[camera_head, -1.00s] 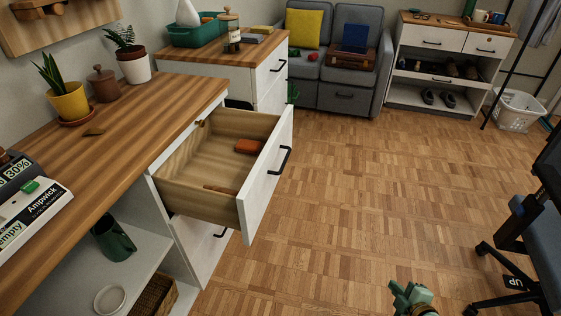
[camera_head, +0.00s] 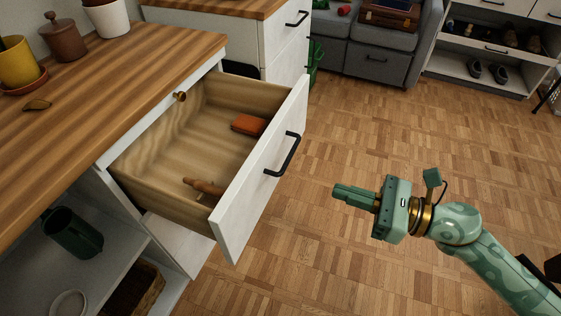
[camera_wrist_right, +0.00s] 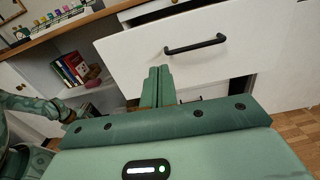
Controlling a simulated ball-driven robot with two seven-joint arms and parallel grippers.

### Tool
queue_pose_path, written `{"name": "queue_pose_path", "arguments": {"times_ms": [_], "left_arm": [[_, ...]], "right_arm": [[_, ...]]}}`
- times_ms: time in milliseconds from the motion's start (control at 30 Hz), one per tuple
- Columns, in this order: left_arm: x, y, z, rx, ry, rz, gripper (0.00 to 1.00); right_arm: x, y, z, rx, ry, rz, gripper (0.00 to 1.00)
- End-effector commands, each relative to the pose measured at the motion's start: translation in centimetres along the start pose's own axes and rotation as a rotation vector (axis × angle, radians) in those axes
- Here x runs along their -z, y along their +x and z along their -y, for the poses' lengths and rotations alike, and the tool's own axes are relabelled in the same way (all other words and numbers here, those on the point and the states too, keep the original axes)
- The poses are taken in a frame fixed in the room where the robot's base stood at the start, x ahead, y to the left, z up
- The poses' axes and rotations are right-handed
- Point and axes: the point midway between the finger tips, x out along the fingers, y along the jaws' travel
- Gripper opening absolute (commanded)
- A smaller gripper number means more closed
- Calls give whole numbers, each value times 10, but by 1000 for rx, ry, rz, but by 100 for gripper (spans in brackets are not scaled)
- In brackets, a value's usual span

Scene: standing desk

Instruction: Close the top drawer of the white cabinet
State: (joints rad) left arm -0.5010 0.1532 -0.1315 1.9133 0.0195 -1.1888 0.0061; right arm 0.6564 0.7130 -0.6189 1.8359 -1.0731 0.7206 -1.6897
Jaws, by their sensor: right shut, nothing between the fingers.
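The top drawer (camera_head: 262,185) of the white cabinet (camera_head: 165,243) is pulled well open, with its white front and black bar handle (camera_head: 283,155) facing right. An orange-red block (camera_head: 249,125) and a brown wooden item (camera_head: 203,186) lie inside it. My right gripper (camera_head: 338,192) is shut and empty, out to the right of the drawer front and apart from it, pointing toward it. In the right wrist view the shut fingers (camera_wrist_right: 158,72) point at the drawer front (camera_wrist_right: 225,62), below and left of the handle (camera_wrist_right: 195,44). My left gripper is not in the head view; a green arm part shows at the wrist view's left edge.
The wooden top (camera_head: 120,75) holds a yellow pot (camera_head: 18,62) and a brown jar (camera_head: 62,38). A second white cabinet (camera_head: 285,45) stands behind. The parquet floor right of the drawer is clear.

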Motion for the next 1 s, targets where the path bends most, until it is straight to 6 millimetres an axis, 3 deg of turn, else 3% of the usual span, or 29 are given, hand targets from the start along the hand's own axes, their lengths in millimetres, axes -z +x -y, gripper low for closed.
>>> {"name": "queue_pose_path", "arguments": {"times_ms": [233,533,700,1000], "left_arm": [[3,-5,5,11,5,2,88],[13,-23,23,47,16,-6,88],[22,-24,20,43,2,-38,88],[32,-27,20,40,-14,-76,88]], "right_arm": [[1,17,0,-3,-43,3,0],[1,80,0,-2,-41,4,0],[1,112,1,-2,-39,4,0],[0,139,0,0,-38,2,0]]}}
